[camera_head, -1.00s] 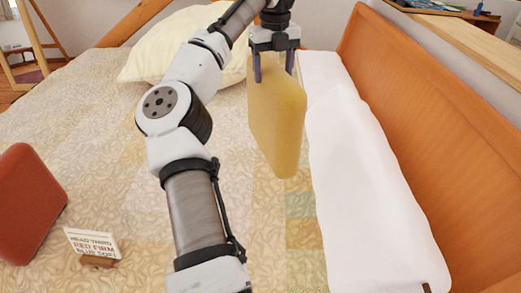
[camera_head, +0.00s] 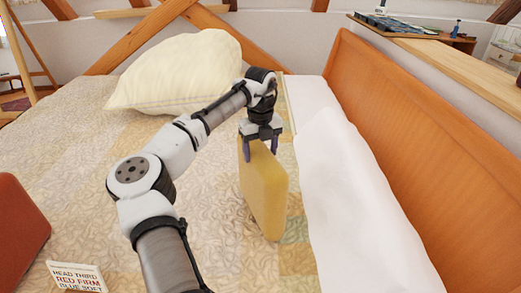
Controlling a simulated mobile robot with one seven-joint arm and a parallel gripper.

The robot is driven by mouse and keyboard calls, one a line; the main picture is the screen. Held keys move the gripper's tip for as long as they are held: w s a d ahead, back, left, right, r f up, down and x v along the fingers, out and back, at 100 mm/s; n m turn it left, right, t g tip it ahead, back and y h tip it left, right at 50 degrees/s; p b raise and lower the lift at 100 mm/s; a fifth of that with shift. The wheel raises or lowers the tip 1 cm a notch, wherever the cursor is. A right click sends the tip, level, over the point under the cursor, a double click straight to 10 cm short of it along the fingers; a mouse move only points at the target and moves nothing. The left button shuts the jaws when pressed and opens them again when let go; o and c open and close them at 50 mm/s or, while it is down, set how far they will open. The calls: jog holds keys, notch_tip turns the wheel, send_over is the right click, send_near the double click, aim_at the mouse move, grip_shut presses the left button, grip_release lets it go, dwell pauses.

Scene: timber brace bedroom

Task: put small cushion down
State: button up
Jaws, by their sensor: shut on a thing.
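The small cushion (camera_head: 264,195) is yellow and hangs upright, edge-on, below my gripper (camera_head: 260,147). My gripper is shut on its top edge, with purple fingers on either side of it. The cushion's lower end is over the patterned bedspread (camera_head: 215,225), close to the white folded sheet. I cannot tell for certain whether its bottom edge touches the bed.
A large cream pillow (camera_head: 185,72) lies at the back. A white sheet (camera_head: 345,190) runs along the orange wooden headboard (camera_head: 400,140) on the right. A red cushion (camera_head: 18,228) and a lettered card (camera_head: 76,277) are at the left front. Bedspread left of the gripper is clear.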

dwell(0.3)
jog(key=o, duration=1.7)
jog(key=shift+c, duration=0.2)
notch_tip(320, 180, up, 12)
